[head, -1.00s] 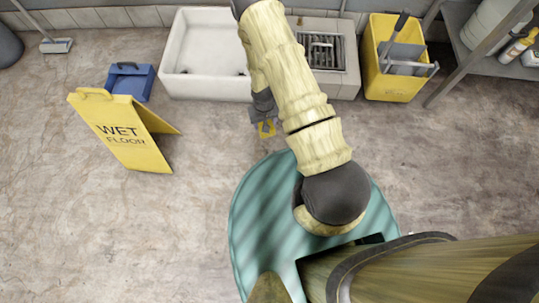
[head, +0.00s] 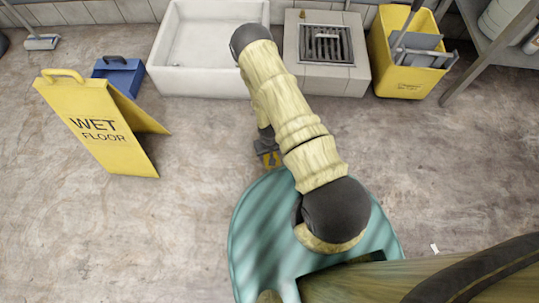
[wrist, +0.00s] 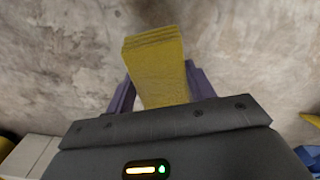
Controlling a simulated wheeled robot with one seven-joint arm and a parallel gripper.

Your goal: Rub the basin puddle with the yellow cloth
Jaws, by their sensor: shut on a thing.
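My gripper (head: 269,160) is over the floor in front of the white basin (head: 212,83), just beyond the edge of my green base. In the wrist view my gripper (wrist: 160,85) is shut on the folded yellow cloth (wrist: 155,58), which sticks out past the fingers. In the head view only a small bit of yellow shows at the gripper. The basin stands against the back wall, and my arm covers its right front corner. I cannot make out a puddle in it from here.
A yellow wet floor sign (head: 100,125) stands at left by a blue dustpan (head: 125,75). A grated drain block (head: 326,50) and a yellow mop bucket (head: 408,62) stand right of the basin. A metal shelf (head: 490,45) is at far right. Floor before the basin is clear.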

